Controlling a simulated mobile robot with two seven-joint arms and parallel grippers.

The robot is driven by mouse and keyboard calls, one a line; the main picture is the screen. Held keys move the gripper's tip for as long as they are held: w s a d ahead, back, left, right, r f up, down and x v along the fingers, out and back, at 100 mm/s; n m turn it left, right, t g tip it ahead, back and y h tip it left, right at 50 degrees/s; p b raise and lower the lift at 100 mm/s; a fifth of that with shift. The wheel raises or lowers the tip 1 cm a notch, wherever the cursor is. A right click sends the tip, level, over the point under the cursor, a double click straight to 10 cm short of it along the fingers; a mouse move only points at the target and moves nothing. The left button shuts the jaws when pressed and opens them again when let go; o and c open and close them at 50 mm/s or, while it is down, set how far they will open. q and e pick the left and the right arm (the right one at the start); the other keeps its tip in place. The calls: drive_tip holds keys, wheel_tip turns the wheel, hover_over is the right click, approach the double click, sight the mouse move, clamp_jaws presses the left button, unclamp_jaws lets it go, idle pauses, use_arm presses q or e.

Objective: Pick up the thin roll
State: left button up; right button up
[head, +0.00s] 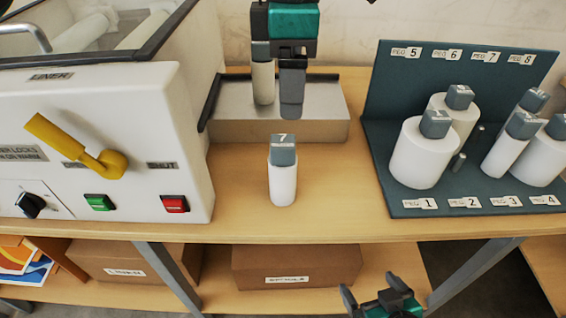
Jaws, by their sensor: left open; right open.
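A slim white roll (283,186) with a grey cap marked 7 stands upright on the table, in front of the metal tray. A narrower pale cylinder (263,84), seemingly another thin roll, stands at the tray, its top hidden by my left gripper (279,76). That gripper is open and points down over the tray, with a grey finger just right of the pale cylinder. I cannot tell whether they touch. My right gripper (374,289) is open and empty, low in front of the table edge.
The metal tray (320,128) has a raised back edge. The white laminator (120,110) with a yellow lever (75,145) stands left. A dark peg rack (400,206) at right holds several capped rolls. Bare tabletop (335,200) lies between. Boxes sit on the shelf below.

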use_arm(q)
hover_over(283, 140)
drive_tip(key=d, duration=0.1)
wheel_tip(283, 140, down, 5)
drive_tip(key=shift+s+f, duration=0.1)
drive_tip(key=shift+s, duration=0.05)
drive_tip(key=shift+a+f+p, duration=0.25)
drive_tip(key=shift+f, duration=1.1)
drive_tip(key=shift+a+f+p, duration=0.2)
drive_tip(key=shift+a+f, duration=0.05)
drive_tip(key=shift+f, duration=1.05)
drive_tip(key=shift+c, duration=0.4)
clamp_jaws()
